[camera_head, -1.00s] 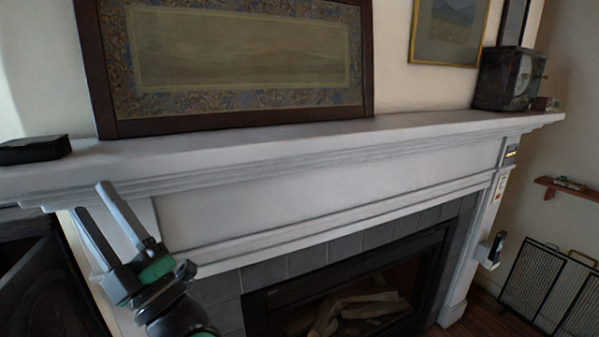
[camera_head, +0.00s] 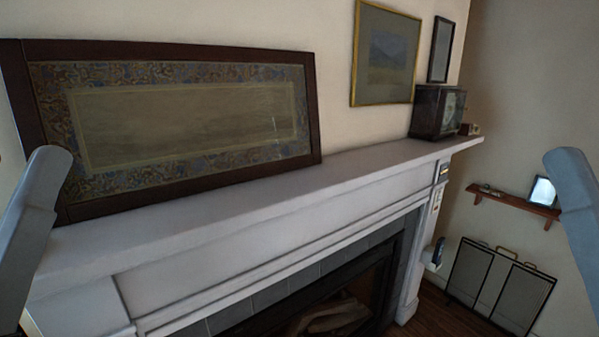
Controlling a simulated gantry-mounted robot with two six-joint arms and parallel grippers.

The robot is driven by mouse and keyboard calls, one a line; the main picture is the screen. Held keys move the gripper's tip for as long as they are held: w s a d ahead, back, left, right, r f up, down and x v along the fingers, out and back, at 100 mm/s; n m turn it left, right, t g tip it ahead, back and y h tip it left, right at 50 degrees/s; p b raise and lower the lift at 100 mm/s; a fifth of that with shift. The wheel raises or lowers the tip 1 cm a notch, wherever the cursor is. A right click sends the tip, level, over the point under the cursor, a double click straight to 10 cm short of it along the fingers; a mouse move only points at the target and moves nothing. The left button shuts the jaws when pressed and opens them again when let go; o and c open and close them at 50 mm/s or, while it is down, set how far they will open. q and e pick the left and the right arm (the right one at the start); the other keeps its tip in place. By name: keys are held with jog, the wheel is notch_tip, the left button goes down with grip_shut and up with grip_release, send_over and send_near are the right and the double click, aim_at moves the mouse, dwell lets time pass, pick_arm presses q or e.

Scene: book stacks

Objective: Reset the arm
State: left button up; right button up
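Neither gripper shows in the head view. A grey-blue link of my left arm (camera_head: 30,225) stands at the left edge, in front of the mantel's left end. A matching link of my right arm (camera_head: 580,215) stands at the right edge, in front of the wall. The hands of both arms are out of the picture, so their state is hidden. No book stack is in view.
A white mantelpiece (camera_head: 240,205) crosses the view above a dark fireplace (camera_head: 345,305). A large framed panel (camera_head: 180,120) leans on it, and a dark clock (camera_head: 437,112) stands at its right end. A wooden wall shelf (camera_head: 515,203) and a folding screen (camera_head: 498,285) are at right.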

notch_tip(320, 180, up, 27)
jog(key=p, duration=2.3)
jog(key=shift+p, duration=0.4)
